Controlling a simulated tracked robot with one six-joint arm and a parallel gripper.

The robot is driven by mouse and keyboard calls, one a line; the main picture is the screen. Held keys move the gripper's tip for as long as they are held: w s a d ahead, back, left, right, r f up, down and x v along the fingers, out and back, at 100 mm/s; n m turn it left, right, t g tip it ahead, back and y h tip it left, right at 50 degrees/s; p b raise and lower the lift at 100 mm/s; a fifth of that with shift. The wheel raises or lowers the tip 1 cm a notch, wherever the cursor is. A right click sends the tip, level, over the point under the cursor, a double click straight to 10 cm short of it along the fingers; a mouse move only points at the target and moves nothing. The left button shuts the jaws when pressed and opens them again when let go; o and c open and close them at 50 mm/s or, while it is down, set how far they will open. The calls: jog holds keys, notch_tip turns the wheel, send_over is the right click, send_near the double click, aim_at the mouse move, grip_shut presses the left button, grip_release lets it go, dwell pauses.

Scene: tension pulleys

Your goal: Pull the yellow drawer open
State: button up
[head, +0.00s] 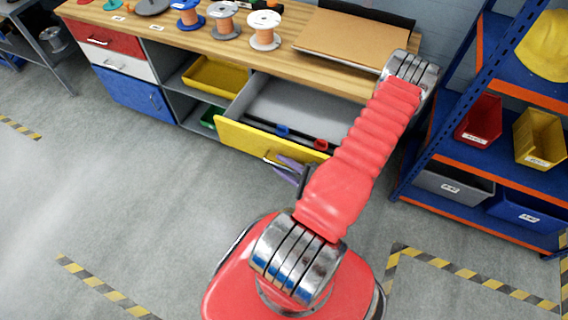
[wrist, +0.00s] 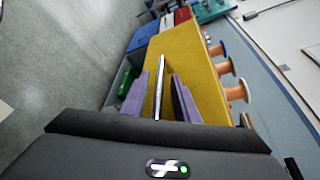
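The yellow drawer (head: 240,136) stands well out from the workbench, its grey inside showing. Its silver handle (head: 274,160) is on the front, partly hidden by my gripper (head: 288,167). In the wrist view the yellow front (wrist: 188,62) fills the middle, and the handle (wrist: 160,82) is a thin upright bar. The purple fingers of my gripper (wrist: 161,80) lie on either side of the bar with gaps showing, so it is open around the handle. Whether a finger touches the bar cannot be told.
The drawer holds a blue and a red-ended tool. The wooden benchtop (head: 180,35) carries several spools and a cardboard sheet (head: 350,42). A blue shelf rack (head: 470,120) with bins stands close on the right. The grey floor (head: 120,190) at left is clear.

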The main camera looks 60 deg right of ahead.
jog(key=v, duration=1.3)
jog(key=shift+s, duration=0.4)
jog(key=shift+m, duration=0.3)
dwell(0.8)
